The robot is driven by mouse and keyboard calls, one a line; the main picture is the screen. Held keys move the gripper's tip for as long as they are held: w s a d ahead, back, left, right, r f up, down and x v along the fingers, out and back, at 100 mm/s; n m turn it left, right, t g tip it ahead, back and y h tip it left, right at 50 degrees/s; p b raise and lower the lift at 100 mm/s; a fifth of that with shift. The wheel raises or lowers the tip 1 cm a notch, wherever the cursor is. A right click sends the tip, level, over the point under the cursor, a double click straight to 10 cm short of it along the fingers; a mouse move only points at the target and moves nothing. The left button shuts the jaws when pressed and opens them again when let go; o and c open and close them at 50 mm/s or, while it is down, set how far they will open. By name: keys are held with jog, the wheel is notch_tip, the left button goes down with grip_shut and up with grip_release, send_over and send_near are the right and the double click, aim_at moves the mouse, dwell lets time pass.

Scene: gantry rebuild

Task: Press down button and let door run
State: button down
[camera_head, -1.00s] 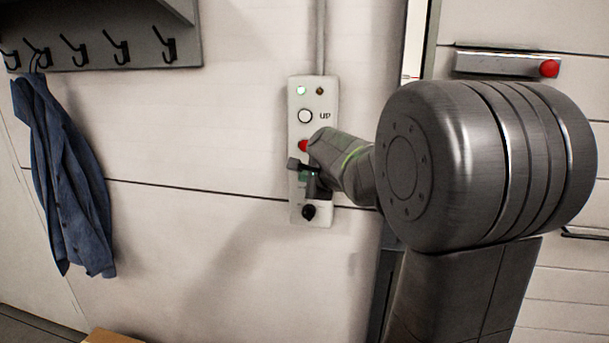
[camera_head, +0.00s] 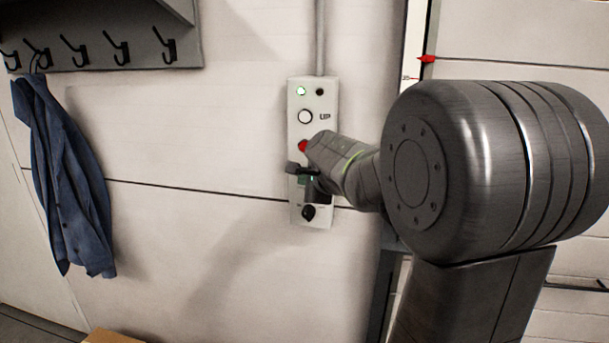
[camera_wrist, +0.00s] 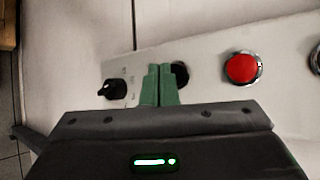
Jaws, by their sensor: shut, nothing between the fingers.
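The control panel (camera_head: 328,190) is a pale plate on the wall with a white UP button (camera_head: 305,117), a red button (camera_head: 303,146) and a black knob (camera_head: 309,212). In the wrist view, the red button (camera_wrist: 243,68) is right of my gripper (camera_wrist: 160,72), and the knob (camera_wrist: 112,89) is left. My gripper's green fingers are together and empty, in front of a dark round button (camera_wrist: 181,74) that they partly hide. I cannot tell whether they touch it. In the head view my gripper (camera_head: 304,178) is at the panel's lower half. The door (camera_head: 520,75) is at the right, partly behind my arm.
The panel's green lamp (camera_head: 301,91) is lit, and the lamp beside it (camera_head: 320,92) is dark. A red pointer (camera_head: 428,58) sits by a pale scale strip beside the door. A blue jacket (camera_head: 65,170) hangs at the left. A yellowish box top (camera_head: 110,337) shows at the bottom edge.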

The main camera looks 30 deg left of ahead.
jog(key=shift+s+d+p, duration=0.25)
jog(key=shift+s, duration=0.55)
jog(key=shift+s+d+p, duration=0.25)
jog(key=shift+s, duration=0.55)
jog(key=shift+s+d+p, duration=0.25)
jog(key=shift+s, duration=0.55)
jog(key=s, duration=0.1)
jog(key=s+d+p, duration=0.1)
jog(key=s, duration=0.1)
jog(key=shift+s+d, duration=0.15)
jog(key=shift+s, duration=0.05)
